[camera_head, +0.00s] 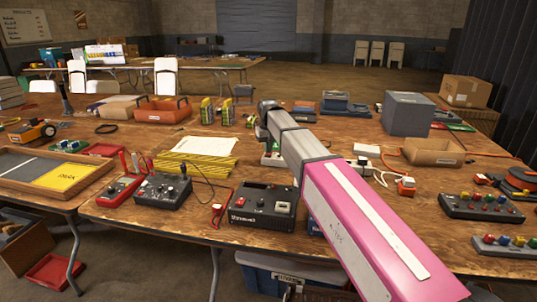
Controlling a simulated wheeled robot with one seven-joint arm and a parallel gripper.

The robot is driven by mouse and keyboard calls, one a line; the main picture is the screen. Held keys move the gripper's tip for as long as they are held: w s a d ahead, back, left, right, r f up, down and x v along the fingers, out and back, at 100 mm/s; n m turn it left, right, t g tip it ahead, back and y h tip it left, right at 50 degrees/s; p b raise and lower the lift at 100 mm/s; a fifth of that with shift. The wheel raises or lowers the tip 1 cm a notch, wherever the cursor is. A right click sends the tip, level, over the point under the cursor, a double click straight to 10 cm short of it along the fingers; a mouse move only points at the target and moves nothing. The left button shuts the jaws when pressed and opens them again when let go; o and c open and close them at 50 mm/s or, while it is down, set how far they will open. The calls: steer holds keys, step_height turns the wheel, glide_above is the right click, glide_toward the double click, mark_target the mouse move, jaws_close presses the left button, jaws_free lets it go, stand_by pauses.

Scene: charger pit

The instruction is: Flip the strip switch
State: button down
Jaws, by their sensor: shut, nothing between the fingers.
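My arm reaches from the lower right toward the middle of the wooden table. Its dark far end bends down to my gripper (262,131), which is small in the picture and partly hidden by the arm. The gripper is shut and empty. A small pale block with green and red parts (271,158) shows just below it, partly behind the arm; I cannot tell whether it is part of the strip or whether the gripper touches it. White power parts with plugs and cords (361,163) lie right of the arm. The strip switch cannot be made out.
A black device (262,207), a black meter box (163,191) and a red meter (119,189) stand along the front edge. A grey box (407,114) and a cardboard tray (433,152) stand at the right. Yellow rods (195,166) and paper lie left of the arm.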

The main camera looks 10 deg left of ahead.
steer(key=shift+f, duration=0.5)
stand_by(0.3)
steer(key=shift+r, duration=3.5)
steer(key=shift+s, duration=0.15)
